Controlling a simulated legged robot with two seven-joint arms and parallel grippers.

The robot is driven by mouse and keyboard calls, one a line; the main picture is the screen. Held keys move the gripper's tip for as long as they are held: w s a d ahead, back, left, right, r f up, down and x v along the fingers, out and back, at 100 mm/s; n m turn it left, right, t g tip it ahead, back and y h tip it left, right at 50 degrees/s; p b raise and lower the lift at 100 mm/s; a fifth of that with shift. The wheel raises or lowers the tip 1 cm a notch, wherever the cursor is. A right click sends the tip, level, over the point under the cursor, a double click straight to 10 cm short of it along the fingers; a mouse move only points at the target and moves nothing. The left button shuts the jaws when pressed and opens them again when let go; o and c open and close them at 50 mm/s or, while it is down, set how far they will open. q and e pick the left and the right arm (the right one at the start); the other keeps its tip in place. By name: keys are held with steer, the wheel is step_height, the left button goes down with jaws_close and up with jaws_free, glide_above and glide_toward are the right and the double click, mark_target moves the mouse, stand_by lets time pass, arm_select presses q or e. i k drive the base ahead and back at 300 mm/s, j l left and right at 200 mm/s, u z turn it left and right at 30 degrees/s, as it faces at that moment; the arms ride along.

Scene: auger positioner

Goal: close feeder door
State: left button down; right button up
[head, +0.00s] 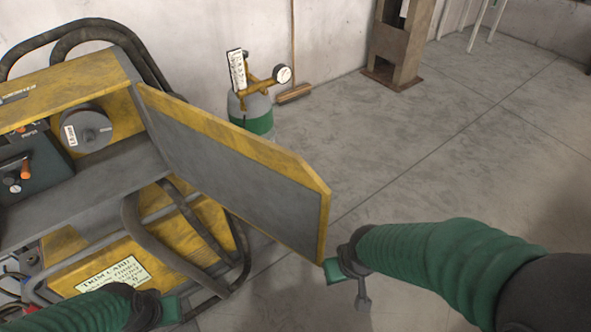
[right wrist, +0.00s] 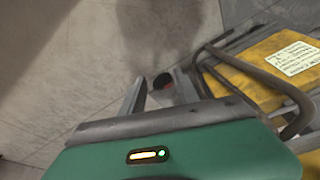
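The feeder door (head: 240,170) is a grey panel with a yellow frame. In the head view it stands open, swung out to the right from the yellow feeder (head: 60,90). My right gripper (head: 360,295) is just right of the door's lower free corner; contact cannot be told. In the right wrist view the right gripper (right wrist: 161,80) has its two fingers apart, with no door visible between them. My left gripper (head: 170,310) is at the bottom left, in front of the feeder's lower frame; its fingers are hidden or too small to read.
A spool (head: 88,130) sits inside the open feeder. Dark tube rails (head: 165,245) and a yellow labelled panel (head: 115,275) are below. A green gas cylinder (head: 252,115) with a gauge stands behind the door. A rusty post (head: 398,45) is farther back.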

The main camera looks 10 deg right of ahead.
mark_target(268, 186)
steer(key=i+l+u, duration=0.25)
steer(key=l, duration=0.15)
steer(key=l+u, duration=0.2)
steer(key=l, duration=0.25)
steer(key=l+u, duration=0.25)
steer(key=l, duration=0.2)
steer(key=i, duration=0.05)
